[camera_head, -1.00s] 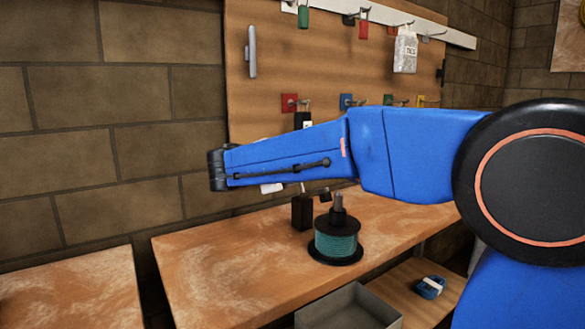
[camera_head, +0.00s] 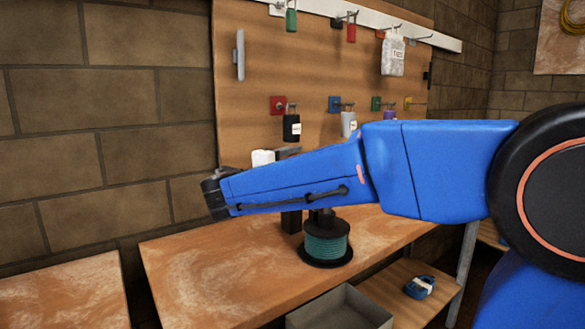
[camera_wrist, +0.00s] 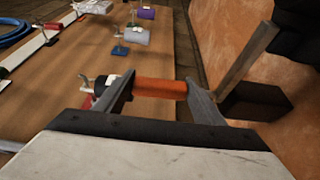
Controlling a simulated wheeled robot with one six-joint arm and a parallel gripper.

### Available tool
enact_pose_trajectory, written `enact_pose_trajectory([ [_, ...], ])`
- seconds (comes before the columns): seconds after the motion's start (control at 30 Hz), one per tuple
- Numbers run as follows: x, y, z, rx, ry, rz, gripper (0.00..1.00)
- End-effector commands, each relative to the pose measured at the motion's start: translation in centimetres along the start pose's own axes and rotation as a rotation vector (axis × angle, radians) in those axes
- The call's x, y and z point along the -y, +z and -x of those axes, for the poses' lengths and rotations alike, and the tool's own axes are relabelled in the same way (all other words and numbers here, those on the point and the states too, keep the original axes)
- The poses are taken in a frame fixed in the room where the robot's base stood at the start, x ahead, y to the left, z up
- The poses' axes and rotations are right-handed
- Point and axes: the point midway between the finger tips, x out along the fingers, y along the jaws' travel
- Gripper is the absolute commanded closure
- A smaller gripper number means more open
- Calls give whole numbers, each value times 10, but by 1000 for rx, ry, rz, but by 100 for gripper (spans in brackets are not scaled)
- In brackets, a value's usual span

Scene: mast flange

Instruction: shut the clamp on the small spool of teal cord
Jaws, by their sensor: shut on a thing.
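The spool of teal cord (camera_head: 326,243) stands upright on the wooden bench, on a black round base. A dark post rises from its top, partly hidden by my blue arm. In the wrist view my gripper (camera_wrist: 160,87) has its two grey fingers on either side of an orange cylinder (camera_wrist: 158,89), shut on it. The teal spool does not show in the wrist view. In the head view my arm hides the fingers and the orange cylinder. A pale part of my gripper shows above the arm, higher than the spool and to its left.
A black block (camera_head: 291,221) stands on the bench (camera_head: 205,270) beside the spool. Behind is a pegboard (camera_head: 310,75) with hooks and hanging items, including a black one (camera_head: 291,128). A grey tray (camera_head: 340,308) and a blue item (camera_head: 419,287) are lower right. The bench's left is clear.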

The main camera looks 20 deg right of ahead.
Motion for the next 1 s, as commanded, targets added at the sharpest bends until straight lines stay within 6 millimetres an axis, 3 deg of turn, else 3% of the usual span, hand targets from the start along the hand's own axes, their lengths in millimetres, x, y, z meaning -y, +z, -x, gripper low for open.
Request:
enact_pose_trajectory([
  [0.2, 2, 2, 0, 3, -4, 0, 78],
  [0.23, 2, 2, 0, 3, -4, 0, 35],
  [0.3, 2, 1, 0, 3, -3, 0, 19],
  [0.67, 1, 1, 2, 1, -2, 0, 19],
  [1.0, 1, -1, 41, -3, -2, 0, 19],
])
